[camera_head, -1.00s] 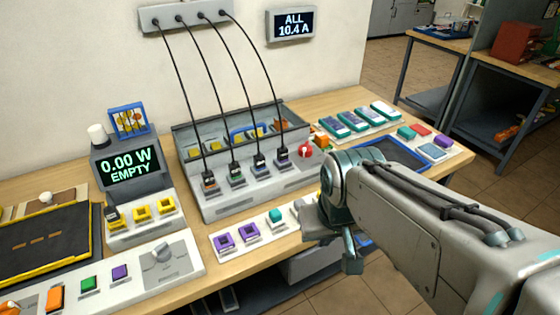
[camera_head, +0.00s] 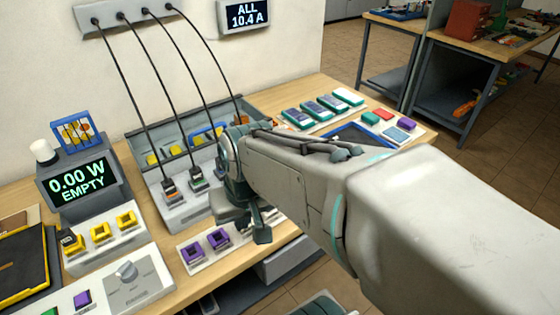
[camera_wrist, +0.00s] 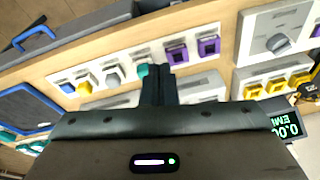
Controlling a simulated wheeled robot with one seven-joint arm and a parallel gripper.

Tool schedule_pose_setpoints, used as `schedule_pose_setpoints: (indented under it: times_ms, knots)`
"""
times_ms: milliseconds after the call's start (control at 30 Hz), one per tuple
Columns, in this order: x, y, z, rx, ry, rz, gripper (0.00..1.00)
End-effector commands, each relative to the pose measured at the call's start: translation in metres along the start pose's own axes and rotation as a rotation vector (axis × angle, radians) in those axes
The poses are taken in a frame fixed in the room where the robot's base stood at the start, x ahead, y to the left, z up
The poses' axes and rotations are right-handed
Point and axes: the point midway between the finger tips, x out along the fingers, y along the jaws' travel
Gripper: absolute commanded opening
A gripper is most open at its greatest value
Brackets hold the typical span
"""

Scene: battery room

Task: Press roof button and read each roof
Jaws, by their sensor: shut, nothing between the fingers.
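A wall display (camera_head: 245,15) reads "ALL 10.4 A". A grey meter (camera_head: 80,185) at left reads "0.00 W EMPTY". Four black cables run from a wall box (camera_head: 128,12) to a grey rack; two plugged ends show, the others are behind my arm. My gripper (camera_head: 262,236) is shut and empty, pointing down over the strip at the bench's front. In the wrist view, its fingertips (camera_wrist: 157,72) overlap that strip beside a teal piece (camera_wrist: 143,70), with a purple piece (camera_wrist: 176,50) just right; contact cannot be told. No piece is clearly marked as the roof button.
Several teal-edged panel units (camera_head: 330,107) lie at the bench's back right, near a blue-rimmed tray (camera_head: 360,135). A grey dial (camera_head: 126,270) and yellow sockets (camera_head: 100,230) are at left. My arm covers the rack's right part. Another table (camera_head: 470,50) stands beyond the floor.

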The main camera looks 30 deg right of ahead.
Motion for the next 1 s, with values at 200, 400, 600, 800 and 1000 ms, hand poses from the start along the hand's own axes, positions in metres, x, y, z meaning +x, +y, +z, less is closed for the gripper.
schedule_pose_setpoints:
  times_ms: [200,400,600,800,1000]
  knots:
    - [0.009,0.022,-0.044,0.478,-0.065,-0.169,0.00]
    - [0.022,0.078,-0.097,1.011,-0.059,-0.353,0.00]
    - [0.035,0.165,-0.130,1.509,0.010,-0.519,0.00]
    - [0.044,0.233,-0.136,1.818,0.081,-0.623,0.00]
    - [0.048,0.254,-0.135,1.909,0.108,-0.655,0.00]
